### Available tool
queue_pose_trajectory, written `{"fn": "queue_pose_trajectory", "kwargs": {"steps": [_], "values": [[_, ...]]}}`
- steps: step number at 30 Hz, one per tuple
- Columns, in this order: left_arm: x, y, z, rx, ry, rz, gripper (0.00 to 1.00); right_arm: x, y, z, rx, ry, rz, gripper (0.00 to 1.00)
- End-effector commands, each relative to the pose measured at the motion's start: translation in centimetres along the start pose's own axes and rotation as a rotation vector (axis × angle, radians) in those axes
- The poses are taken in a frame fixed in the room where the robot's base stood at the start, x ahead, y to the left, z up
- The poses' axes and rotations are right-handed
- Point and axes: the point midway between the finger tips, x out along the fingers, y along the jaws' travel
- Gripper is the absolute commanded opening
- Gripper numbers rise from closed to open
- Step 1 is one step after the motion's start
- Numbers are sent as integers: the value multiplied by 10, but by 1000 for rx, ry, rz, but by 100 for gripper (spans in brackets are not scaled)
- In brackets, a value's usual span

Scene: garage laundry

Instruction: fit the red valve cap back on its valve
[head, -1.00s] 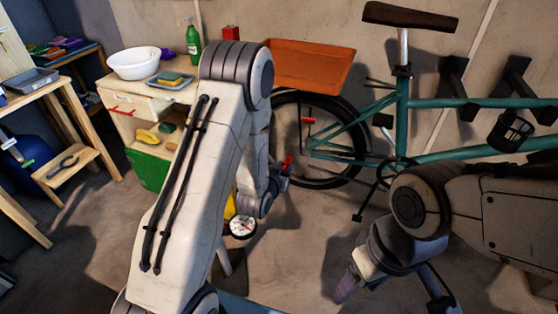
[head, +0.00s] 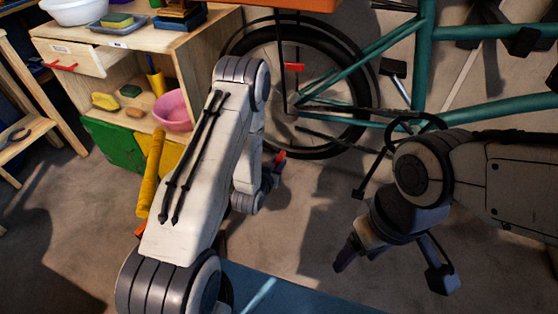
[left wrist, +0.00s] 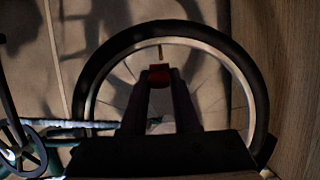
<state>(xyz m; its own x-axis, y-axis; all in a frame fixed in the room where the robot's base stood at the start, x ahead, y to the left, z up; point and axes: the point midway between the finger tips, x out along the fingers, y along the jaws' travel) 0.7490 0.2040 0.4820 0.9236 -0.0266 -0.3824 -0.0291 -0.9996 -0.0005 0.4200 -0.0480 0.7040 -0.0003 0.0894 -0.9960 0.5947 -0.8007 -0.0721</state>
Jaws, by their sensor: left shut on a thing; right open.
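The red valve cap (left wrist: 160,73) is held between the fingertips of my left gripper (left wrist: 159,80), which is shut on it. In the head view the cap (head: 280,157) is a small red spot by the lower edge of the bicycle wheel. In the left wrist view a thin brass-coloured valve (left wrist: 160,52) stands out from the wheel rim, just above the cap in the picture. A small gap shows between them; their depth apart I cannot tell. In the head view the valve cannot be made out. My right gripper (head: 393,268) is open and empty, above the floor.
The black tyre (left wrist: 91,62) rings the valve. The teal bicycle frame (head: 470,111) stands on the right. Bare floor (head: 310,225) lies between my arms.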

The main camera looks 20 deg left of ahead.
Motion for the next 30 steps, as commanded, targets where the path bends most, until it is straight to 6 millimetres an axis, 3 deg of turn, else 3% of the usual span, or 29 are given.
{"fn": "queue_pose_trajectory", "kwargs": {"steps": [14,30], "values": [[7,2,-4,2,1,2,0,-1,0,0,0,0,0,66],[56,2,-23,2,2,3,0,5,0,0,0,0,0,66]]}}
